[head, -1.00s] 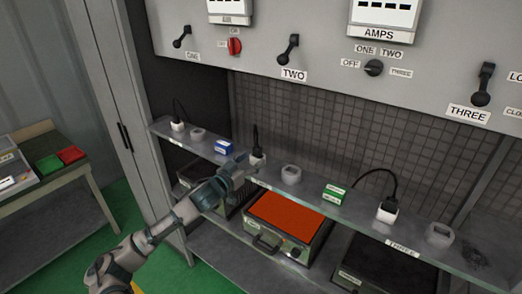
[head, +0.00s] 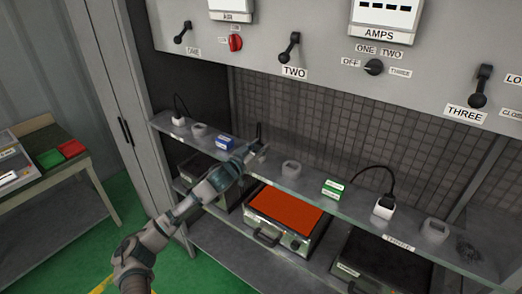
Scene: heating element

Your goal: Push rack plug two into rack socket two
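Rack plug two is at the middle of the upper shelf. Its black cable end (head: 259,132) stands up behind my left gripper, and its white body is mostly hidden by the gripper. My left gripper (head: 254,153) is at the plug, over the shelf. Its fingers are too small and overlapped to tell whether they are open or closed on the plug. Rack socket two (head: 291,168), a grey ring-like block, stands on the shelf to the right of the plug, apart from it. My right gripper is out of view.
The shelf (head: 310,184) also bears a blue box (head: 225,142), a green-white box (head: 333,189), another white plug (head: 384,207) and a grey socket (head: 435,230). Plug one (head: 178,121) and its socket (head: 199,129) are at left. An orange-topped heater (head: 284,209) sits below.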

